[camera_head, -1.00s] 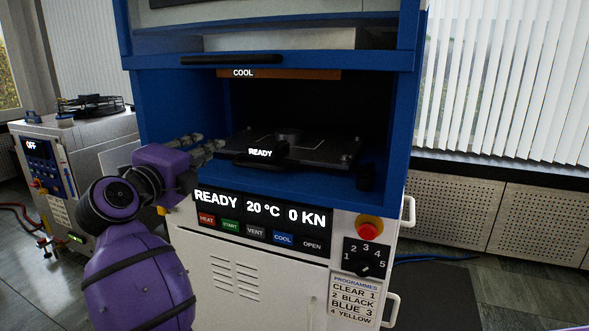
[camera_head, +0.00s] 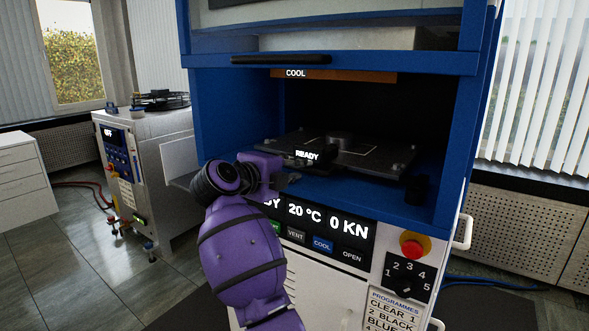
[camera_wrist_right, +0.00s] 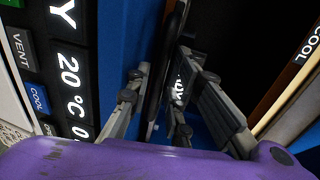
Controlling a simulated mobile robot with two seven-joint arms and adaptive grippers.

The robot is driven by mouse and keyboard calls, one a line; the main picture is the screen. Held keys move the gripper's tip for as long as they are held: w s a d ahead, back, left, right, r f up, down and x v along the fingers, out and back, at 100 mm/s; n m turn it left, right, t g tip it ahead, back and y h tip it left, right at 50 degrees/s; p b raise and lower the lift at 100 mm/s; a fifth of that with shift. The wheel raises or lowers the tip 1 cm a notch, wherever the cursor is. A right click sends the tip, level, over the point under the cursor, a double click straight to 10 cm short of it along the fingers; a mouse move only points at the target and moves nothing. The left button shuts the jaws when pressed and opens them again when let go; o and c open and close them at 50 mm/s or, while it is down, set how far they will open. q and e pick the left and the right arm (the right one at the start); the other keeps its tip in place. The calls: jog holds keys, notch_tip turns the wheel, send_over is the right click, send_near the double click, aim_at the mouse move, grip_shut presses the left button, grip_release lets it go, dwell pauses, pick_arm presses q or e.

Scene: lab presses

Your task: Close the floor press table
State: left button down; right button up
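The dark press table (camera_head: 375,158) lies flat in the opening of the blue floor press (camera_head: 459,130), its front part near the opening's edge. Its black front handle (camera_head: 310,160), with READY lettering at it, also shows in the right wrist view (camera_wrist_right: 157,78). My purple right gripper (camera_head: 291,180) is just in front of and left of the handle. In the right wrist view my gripper (camera_wrist_right: 158,100) has its fingers apart, on either side of the handle. I cannot tell whether they touch it. My left gripper is not in view.
The control panel with its display (camera_head: 325,218) is below the opening, close to my right gripper. A red stop button (camera_head: 415,245) is at the lower right. An orange-brown COOL plate (camera_head: 345,76) hangs above the table. A smaller machine (camera_head: 165,140) stands left, with open floor before it.

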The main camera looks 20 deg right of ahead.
aim_at(303, 176)
jog(key=shift+w+d, duration=0.15)
jog(key=shift+d, duration=0.05)
grip_shut()
jog(key=shift+d, duration=0.1)
jog(key=w+d, duration=0.1)
jog(key=w+d+p, duration=0.1)
jog(key=shift+w+d+r, duration=0.1)
jog(key=shift+d+r, duration=0.2)
jog(key=shift+d, duration=0.05)
jog(key=shift+w+d+f, duration=0.15)
jog(key=shift+w+d, duration=0.1)
jog(key=shift+s, duration=0.1)
grip_release()
jog(key=shift+f, duration=0.1)
